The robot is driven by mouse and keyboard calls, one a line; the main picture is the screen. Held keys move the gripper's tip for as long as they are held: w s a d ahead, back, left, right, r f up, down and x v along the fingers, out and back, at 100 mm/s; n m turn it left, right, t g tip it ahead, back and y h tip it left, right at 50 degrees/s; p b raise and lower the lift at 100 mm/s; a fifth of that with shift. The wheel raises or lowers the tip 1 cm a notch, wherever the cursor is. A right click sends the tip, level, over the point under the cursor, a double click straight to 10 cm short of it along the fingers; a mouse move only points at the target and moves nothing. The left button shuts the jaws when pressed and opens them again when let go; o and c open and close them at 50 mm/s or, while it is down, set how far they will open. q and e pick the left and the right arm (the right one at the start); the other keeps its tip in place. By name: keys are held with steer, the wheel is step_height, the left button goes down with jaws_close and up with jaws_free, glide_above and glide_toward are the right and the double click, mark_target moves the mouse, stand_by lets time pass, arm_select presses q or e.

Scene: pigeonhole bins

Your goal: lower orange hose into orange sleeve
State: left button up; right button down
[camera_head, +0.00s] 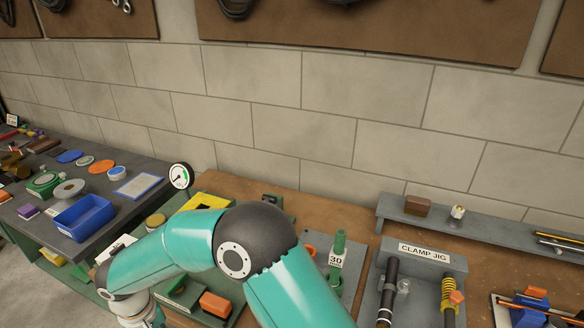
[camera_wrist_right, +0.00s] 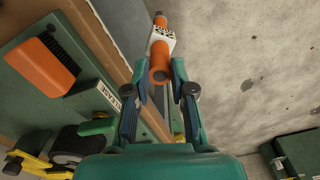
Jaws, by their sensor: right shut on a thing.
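In the right wrist view, my right gripper (camera_wrist_right: 160,84) is shut on an orange hose (camera_wrist_right: 158,77), whose round end faces the camera between the fingers. Just beyond it is a white label (camera_wrist_right: 161,42) with dark marks too small to read. A narrower orange part (camera_wrist_right: 160,20) shows past the label. I cannot tell whether this part is the orange sleeve or more of the hose, nor whether they touch. In the head view my right arm bends across the front; its gripper is out of that picture. My left gripper is not in view.
An orange brush (camera_wrist_right: 45,65) lies left of my right gripper in the wrist view, with bare concrete floor (camera_wrist_right: 245,85) to the right. A green post labelled 30 (camera_head: 338,248) and the clamp jig (camera_head: 425,251) stand on the bench. A blue bin (camera_head: 83,218) is on the left table.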

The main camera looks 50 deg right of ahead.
steer(key=d+r+n+b, duration=0.15)
steer(key=d+r, duration=0.25)
steer(key=r, duration=0.8)
steer(key=d+r+n+b, duration=0.15)
steer(key=d+r, duration=0.25)
steer(key=r, duration=0.9)
steer(key=s+d+r+m+p, duration=0.1)
steer(key=d+m, duration=0.5)
steer(key=d, duration=1.1)
steer(key=s+d+r+m+p, duration=0.2)
steer(key=s+d+m+p, duration=0.2)
steer(key=d, duration=1.4)
steer(key=m, duration=0.3)
steer(key=shift+s+r, duration=0.2)
steer(key=shift+r, duration=0.1)
steer(key=shift+s+a, duration=0.1)
steer(key=shift+a, duration=0.05)
